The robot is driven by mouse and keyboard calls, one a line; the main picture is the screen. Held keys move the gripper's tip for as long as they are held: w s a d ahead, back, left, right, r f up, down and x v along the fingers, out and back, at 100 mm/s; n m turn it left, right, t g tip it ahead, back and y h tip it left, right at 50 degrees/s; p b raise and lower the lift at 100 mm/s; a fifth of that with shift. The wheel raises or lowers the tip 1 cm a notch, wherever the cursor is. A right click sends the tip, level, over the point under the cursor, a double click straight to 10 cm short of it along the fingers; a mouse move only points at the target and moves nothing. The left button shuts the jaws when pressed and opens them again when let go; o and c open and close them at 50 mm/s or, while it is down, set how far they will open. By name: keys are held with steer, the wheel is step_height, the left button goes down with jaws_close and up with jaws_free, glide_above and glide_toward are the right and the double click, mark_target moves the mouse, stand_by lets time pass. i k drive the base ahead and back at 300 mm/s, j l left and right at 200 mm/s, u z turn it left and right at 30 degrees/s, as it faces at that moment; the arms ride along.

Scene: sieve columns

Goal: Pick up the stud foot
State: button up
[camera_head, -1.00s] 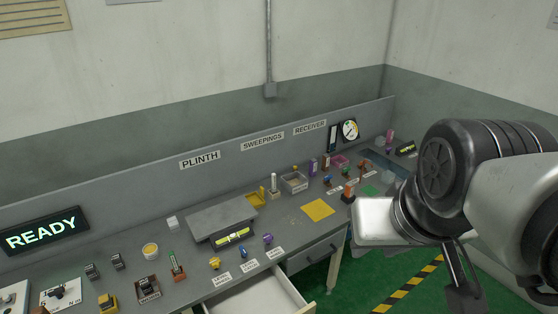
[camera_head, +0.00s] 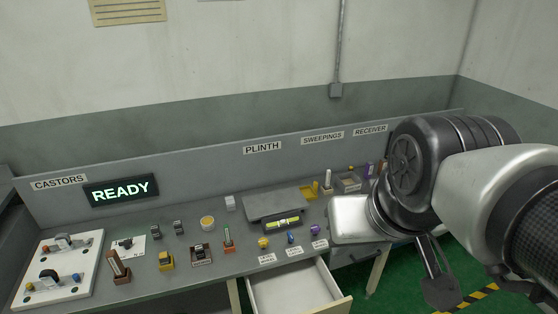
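Three small coloured pieces stand in a row behind the open drawer: a yellow one (camera_head: 263,242), a blue one (camera_head: 291,238) and a purple one (camera_head: 315,231). Each has a small white label in front of it. The label text is too small to read, so I cannot tell which piece, if any, is the stud foot. My arm fills the right side. A dark part that looks like my gripper (camera_head: 440,288) hangs at the lower right, apart from these pieces. Its fingertips are not clear, and I see nothing held.
A grey plinth (camera_head: 262,204) with a yellow-green level stands behind the pieces. The drawer (camera_head: 298,291) juts out from the bench front. A white board (camera_head: 58,262) with castors lies at left. The lit READY sign (camera_head: 121,190) stands at the back. My arm hides the bench's right end.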

mark_target(163, 256)
steer(key=u, duration=1.15)
steer(key=z, duration=1.15)
steer(key=k+j+u, duration=0.1)
steer(key=u, duration=0.25)
steer(key=k+j+u, duration=0.15)
steer(key=u, duration=0.15)
steer(key=k+j+u, duration=0.15)
steer(key=u, duration=0.2)
steer(key=i+j+z, duration=0.2)
steer(key=i+j, duration=0.15)
steer(key=i+j+z, duration=0.25)
steer(key=i+j, duration=0.15)
steer(key=i+j+z, duration=0.2)
steer(key=i+j, duration=0.15)
steer(key=j, duration=0.2)
steer(key=i+j+z, duration=0.2)
steer(key=j, duration=0.3)
steer(key=i, duration=0.1)
